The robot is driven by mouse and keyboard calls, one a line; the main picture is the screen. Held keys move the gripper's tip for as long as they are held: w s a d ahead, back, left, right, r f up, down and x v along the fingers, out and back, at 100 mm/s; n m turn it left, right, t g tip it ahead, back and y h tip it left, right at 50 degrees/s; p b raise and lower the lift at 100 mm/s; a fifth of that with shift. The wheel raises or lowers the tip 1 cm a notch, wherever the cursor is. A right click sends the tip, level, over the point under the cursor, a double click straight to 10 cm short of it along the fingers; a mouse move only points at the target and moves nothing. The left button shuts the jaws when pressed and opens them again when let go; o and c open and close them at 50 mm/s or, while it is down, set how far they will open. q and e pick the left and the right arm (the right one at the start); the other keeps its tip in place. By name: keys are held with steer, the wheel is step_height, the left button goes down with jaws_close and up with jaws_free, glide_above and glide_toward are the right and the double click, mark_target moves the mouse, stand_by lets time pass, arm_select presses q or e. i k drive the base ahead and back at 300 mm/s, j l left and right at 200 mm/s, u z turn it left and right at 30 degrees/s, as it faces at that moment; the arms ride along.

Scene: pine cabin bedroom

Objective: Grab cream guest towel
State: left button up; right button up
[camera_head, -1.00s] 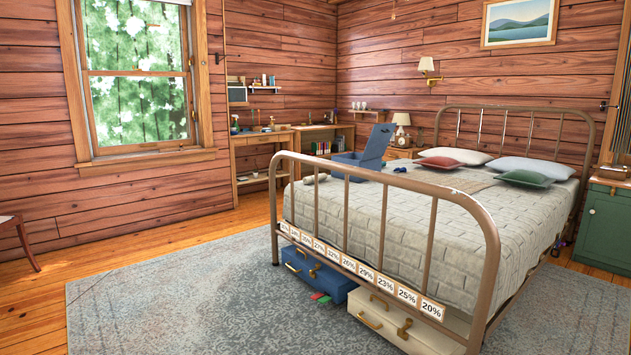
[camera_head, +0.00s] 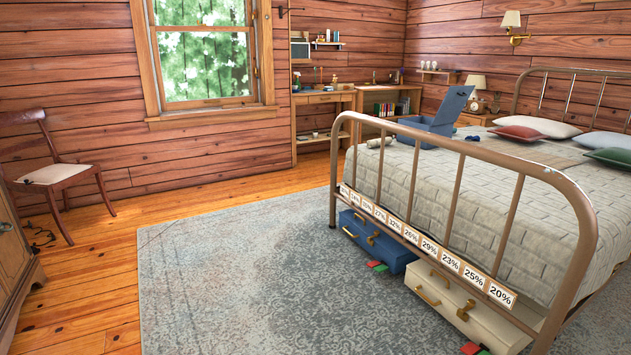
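A small pale cream rolled item (camera_head: 379,142) lies on the bed (camera_head: 470,185) near its far left corner, beside the open blue box (camera_head: 432,128). It looks like a rolled towel, but it is too small to tell for certain. The bed's metal foot rail stands between me and the bed top. Neither of my grippers shows in this view.
A grey-blue rug (camera_head: 230,250) leaves open floor left of the bed. A blue case (camera_head: 378,240) and a cream case (camera_head: 465,305) sit under the bed's foot end. A chair (camera_head: 68,172) and wooden furniture (camera_head: 15,260) stand at left. A desk (camera_head: 325,97) stands at the back.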

mark_target(375, 143)
steer(key=i, duration=2.55)
